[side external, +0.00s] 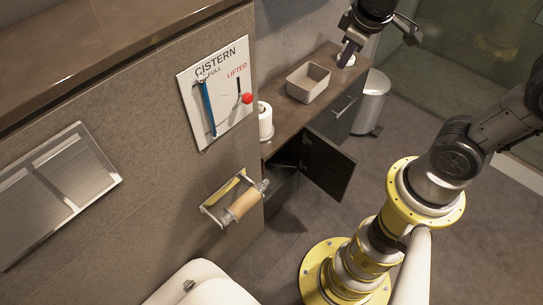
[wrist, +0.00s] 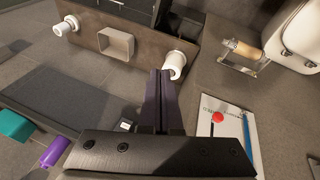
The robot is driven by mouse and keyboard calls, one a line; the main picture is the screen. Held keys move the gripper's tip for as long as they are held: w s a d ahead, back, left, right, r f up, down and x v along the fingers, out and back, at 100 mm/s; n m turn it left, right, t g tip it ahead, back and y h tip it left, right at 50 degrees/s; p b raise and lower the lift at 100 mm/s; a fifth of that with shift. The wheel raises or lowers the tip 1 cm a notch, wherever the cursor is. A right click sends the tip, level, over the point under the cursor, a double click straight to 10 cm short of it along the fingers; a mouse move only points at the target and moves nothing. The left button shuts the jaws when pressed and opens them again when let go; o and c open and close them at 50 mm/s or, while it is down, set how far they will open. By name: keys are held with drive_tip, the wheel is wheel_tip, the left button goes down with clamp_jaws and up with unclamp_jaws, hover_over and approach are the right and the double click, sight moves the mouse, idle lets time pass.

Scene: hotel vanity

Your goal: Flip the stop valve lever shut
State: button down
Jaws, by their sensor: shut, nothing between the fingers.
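A white wall panel (side external: 218,92) reads CISTERN, FULL and LIFTED. On it are a blue upright bar (side external: 208,108) and a red ball (side external: 247,98) by a thin dark stem. In the wrist view the panel (wrist: 207,103) is at lower right, with the red ball (wrist: 218,117) and blue bar (wrist: 247,130). No part is labelled as the stop valve lever, and I cannot tell which it is. My gripper (side external: 347,58) is shut and empty over the far end of the counter, away from the panel. In the wrist view its fingers (wrist: 161,74) are together.
The counter (side external: 292,113) holds a beige bin (side external: 308,82) and a white roll (side external: 265,121). A dark cabinet door (side external: 328,165) hangs open below. A paper holder (side external: 240,202) juts from the wall under the panel. A pedal bin (side external: 372,103) stands beyond the counter.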

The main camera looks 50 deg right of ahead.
drive_tip(key=w+f+n+g+h, duration=0.1)
drive_tip(key=w+f+n, duration=0.2)
drive_tip(key=w+f, duration=0.5)
drive_tip(key=w+f+n+g, duration=0.1)
drive_tip(key=w+f+n, duration=0.25)
drive_tip(key=f, duration=0.85)
drive_tip(key=s+a+f+n+h, duration=0.2)
drive_tip(key=s+f, duration=0.1)
drive_tip(key=f, duration=1.3)
drive_tip(key=s+a+f+n+h, duration=0.1)
drive_tip(key=s+f+n, duration=0.15)
drive_tip(key=f, duration=1.35)
drive_tip(key=w+a+m+t+h, duration=0.1)
drive_tip(key=w+a+t, duration=0.1)
drive_tip(key=t, duration=0.4)
drive_tip(key=w+a+f+t+h, duration=0.1)
drive_tip(key=w+a+t+h, duration=0.1)
drive_tip(key=a+t, duration=0.3)
drive_tip(key=shift+w+a+m+t, duration=0.15)
drive_tip(key=shift+w+m+t, duration=0.35)
drive_tip(key=shift+t, duration=0.6)
drive_tip(key=shift+w, duration=0.1)
